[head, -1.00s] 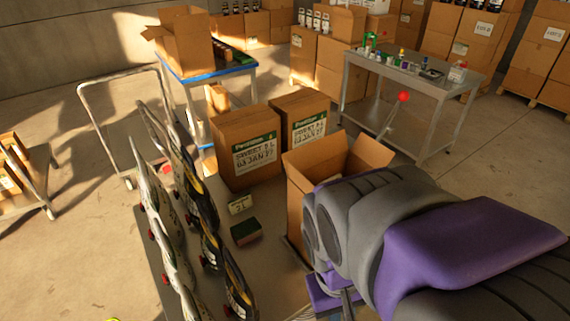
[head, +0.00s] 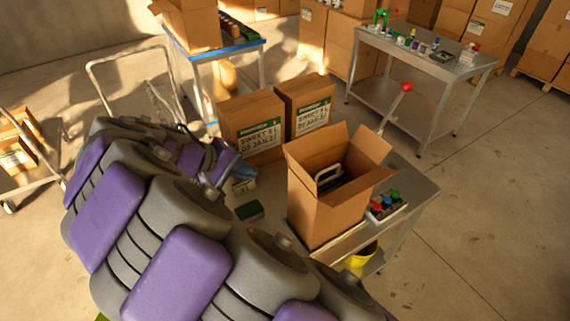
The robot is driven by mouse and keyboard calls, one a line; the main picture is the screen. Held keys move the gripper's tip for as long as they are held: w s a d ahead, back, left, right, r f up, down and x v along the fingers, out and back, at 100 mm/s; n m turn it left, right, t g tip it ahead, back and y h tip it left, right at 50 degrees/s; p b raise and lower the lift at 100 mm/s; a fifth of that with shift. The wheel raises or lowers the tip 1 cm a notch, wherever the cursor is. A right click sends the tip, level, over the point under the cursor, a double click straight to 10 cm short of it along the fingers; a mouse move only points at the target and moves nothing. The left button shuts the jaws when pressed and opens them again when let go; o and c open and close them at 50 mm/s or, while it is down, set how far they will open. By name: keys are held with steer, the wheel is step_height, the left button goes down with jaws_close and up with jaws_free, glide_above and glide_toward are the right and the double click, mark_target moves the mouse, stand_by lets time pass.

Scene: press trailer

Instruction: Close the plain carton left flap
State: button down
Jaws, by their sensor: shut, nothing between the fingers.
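The plain carton (head: 325,207) stands upright on the metal table, to the right of my arm in the picture. Its top is open, with a flap raised at the back left (head: 319,146), one raised at the right (head: 369,146) and one leaning outward at the front (head: 362,186). A dark object with a pale handle (head: 328,176) shows inside. My gripper (head: 242,178) is at the far end of my bent arm, left of the carton and apart from it. It is shut and empty, and its fingertips are small and partly hidden.
Two labelled cartons (head: 252,128) (head: 307,108) stand behind. A lever with a red knob (head: 407,87) rises at the back right. A tray of coloured buttons (head: 386,205) lies right of the carton. A dark green block (head: 249,211) lies to its left.

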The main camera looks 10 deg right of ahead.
glide_toward(300, 171)
step_height(300, 171, down, 4)
steer(key=shift+w+d+r, duration=0.1)
steer(key=shift+w+d, duration=0.05)
steer(key=shift+d, duration=0.5)
steer(key=shift+w+d+r, duration=0.1)
steer(key=shift+w+d, duration=0.05)
steer(key=shift+d, duration=0.55)
steer(key=shift+w+d+r, duration=0.1)
steer(key=shift+w+d, duration=0.05)
steer(key=shift+d, duration=0.5)
steer(key=shift+r+y+p, duration=0.15)
steer(key=shift+y+p, duration=0.15)
